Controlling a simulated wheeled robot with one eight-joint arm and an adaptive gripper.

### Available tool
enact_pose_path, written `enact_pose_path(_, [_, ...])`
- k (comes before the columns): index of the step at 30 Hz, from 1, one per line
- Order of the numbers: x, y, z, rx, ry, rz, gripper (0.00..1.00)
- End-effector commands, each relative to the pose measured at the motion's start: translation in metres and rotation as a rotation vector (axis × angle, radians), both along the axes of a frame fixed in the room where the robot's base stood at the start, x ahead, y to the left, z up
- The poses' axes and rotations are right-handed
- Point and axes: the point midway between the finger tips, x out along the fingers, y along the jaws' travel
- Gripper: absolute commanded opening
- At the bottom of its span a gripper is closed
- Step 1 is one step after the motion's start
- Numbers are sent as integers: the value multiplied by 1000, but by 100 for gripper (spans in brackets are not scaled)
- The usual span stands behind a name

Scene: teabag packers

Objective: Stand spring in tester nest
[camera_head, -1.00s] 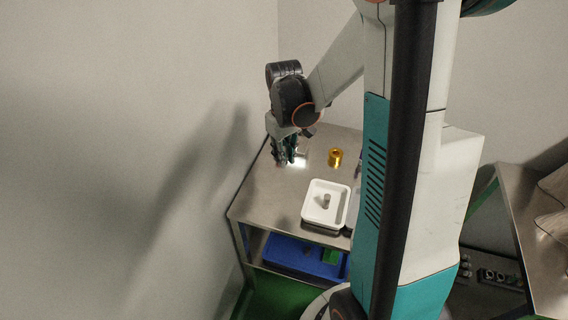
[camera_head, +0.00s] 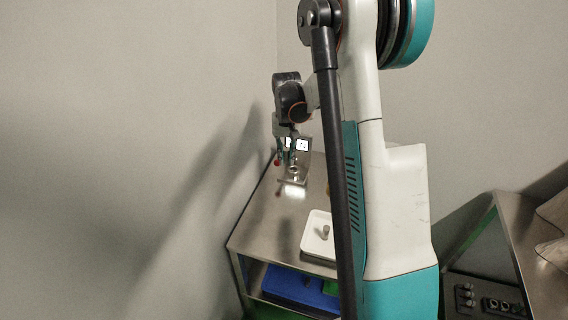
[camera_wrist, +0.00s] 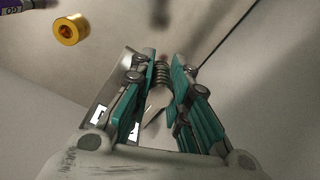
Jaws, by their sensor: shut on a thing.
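My gripper (camera_head: 286,157) is above the far left part of the steel table. In the wrist view its teal fingers (camera_wrist: 165,78) are shut on a coiled metal spring (camera_wrist: 162,74), which sits between the tips. A small metal stand with white label panels, seemingly the tester (camera_head: 296,172), stands just beside and behind the fingers in the head view. Its metal plate also shows left of the fingers in the wrist view (camera_wrist: 118,72). A nest cannot be made out clearly. The spring is too small to tell in the head view.
A white tray (camera_head: 307,243) holding a grey cylinder (camera_head: 325,231) is at the table's front. A brass ring-shaped part (camera_wrist: 68,30) lies to the left in the wrist view, beside a dark device (camera_wrist: 10,16). A blue bin (camera_head: 290,284) is below. The wall is close on the left.

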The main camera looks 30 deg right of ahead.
Motion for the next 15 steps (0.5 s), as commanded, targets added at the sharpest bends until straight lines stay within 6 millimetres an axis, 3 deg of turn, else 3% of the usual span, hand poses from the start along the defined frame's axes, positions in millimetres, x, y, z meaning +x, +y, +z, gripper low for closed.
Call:
enact_pose_path(9, [49,-54,-35,-1,4,-318,0])
enact_pose_path(15, [66,-76,-52,-1,5,-457,0])
